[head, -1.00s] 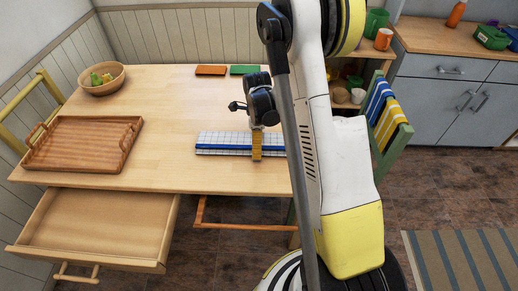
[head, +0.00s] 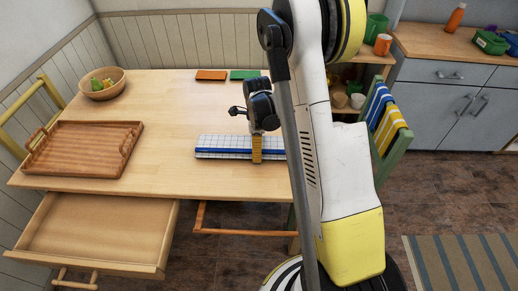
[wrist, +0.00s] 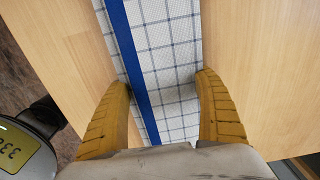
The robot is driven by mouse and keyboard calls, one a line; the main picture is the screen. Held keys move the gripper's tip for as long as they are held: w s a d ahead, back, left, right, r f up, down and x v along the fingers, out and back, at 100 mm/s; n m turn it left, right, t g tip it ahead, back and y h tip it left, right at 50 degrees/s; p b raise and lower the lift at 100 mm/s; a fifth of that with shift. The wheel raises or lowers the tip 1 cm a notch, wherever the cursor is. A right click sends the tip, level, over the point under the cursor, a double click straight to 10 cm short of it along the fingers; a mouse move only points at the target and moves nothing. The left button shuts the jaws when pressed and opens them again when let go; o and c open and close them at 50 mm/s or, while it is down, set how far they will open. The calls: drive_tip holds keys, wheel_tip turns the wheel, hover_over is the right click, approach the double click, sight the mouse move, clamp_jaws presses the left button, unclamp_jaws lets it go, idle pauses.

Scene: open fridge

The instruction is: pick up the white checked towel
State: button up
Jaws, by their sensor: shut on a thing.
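The white checked towel (head: 222,143) lies folded on the wooden table, near its front edge. It has a blue stripe along it, and its right end is hidden behind my arm in the head view. My gripper (head: 257,156) points down at the towel. In the wrist view the towel (wrist: 168,42) runs between the two yellow fingers of my gripper (wrist: 163,82), one at each long side. The gripper is shut on the towel across its width. The towel appears to rest on the tabletop; I see no clear gap under it.
A wooden tray (head: 72,150) and a bowl of fruit (head: 102,90) stand on the left of the table (head: 165,115). An open drawer (head: 95,228) juts out at the front left. Orange (head: 211,75) and green (head: 243,75) flat pieces lie at the back.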

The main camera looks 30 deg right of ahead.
drive_tip(key=shift+r+p, duration=1.7)
drive_tip(key=shift+r, duration=1.35)
